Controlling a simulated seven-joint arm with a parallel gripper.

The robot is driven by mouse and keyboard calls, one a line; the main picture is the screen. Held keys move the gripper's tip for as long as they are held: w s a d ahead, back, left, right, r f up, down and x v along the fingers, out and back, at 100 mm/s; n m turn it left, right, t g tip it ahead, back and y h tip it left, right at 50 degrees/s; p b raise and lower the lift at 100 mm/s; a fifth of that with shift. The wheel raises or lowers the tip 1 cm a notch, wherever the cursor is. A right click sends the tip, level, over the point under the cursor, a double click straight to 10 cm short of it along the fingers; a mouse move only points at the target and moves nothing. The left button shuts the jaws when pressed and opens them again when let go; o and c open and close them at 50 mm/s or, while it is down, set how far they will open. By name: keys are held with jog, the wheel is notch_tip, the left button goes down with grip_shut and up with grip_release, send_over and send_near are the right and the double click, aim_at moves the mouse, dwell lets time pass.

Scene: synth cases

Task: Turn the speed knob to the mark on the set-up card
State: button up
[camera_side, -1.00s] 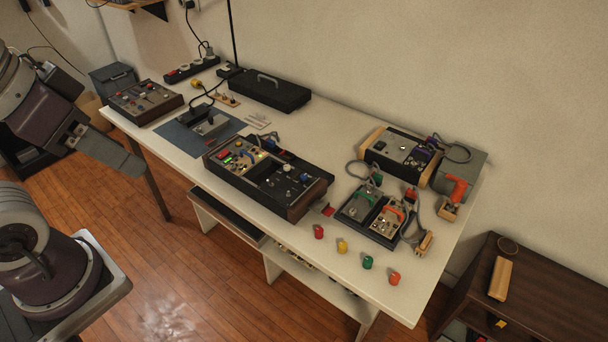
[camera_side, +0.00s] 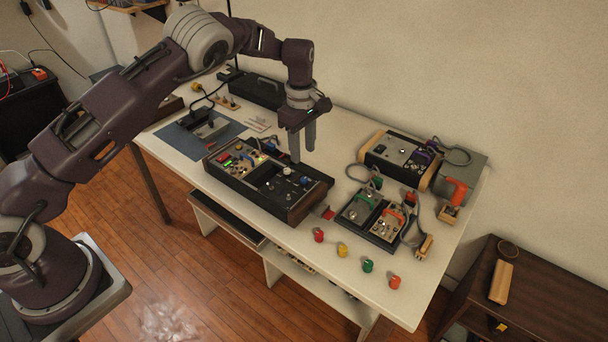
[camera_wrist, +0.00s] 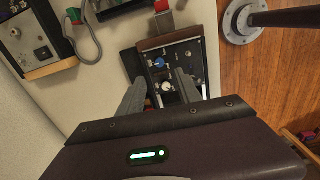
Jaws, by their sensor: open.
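A dark control box with wooden ends (camera_side: 263,197) stands mid-table. Its right-hand panel has a white knob (camera_side: 287,171) and a blue knob (camera_side: 304,181). In the wrist view the white knob (camera_wrist: 167,87) lies between my fingers, and the blue knob (camera_wrist: 159,62) is just past it. I cannot tell which is the speed knob. My gripper (camera_side: 303,154) is open and empty, pointing down above the box's back edge in the side view. It also shows in the wrist view (camera_wrist: 160,80). I cannot make out a set-up card.
A power supply (camera_side: 398,151) and two small pedal-like boxes (camera_side: 371,214) with cables stand to the right. Loose coloured knobs (camera_side: 342,249) line the front edge. A black case (camera_side: 257,91) and a blue mat (camera_side: 190,137) lie to the left.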

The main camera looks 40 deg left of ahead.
aim_at(304, 179)
notch_tip(304, 179, down, 10)
jog(key=shift+w+d+r, duration=0.1)
jog(key=shift+r, duration=0.15)
grip_shut()
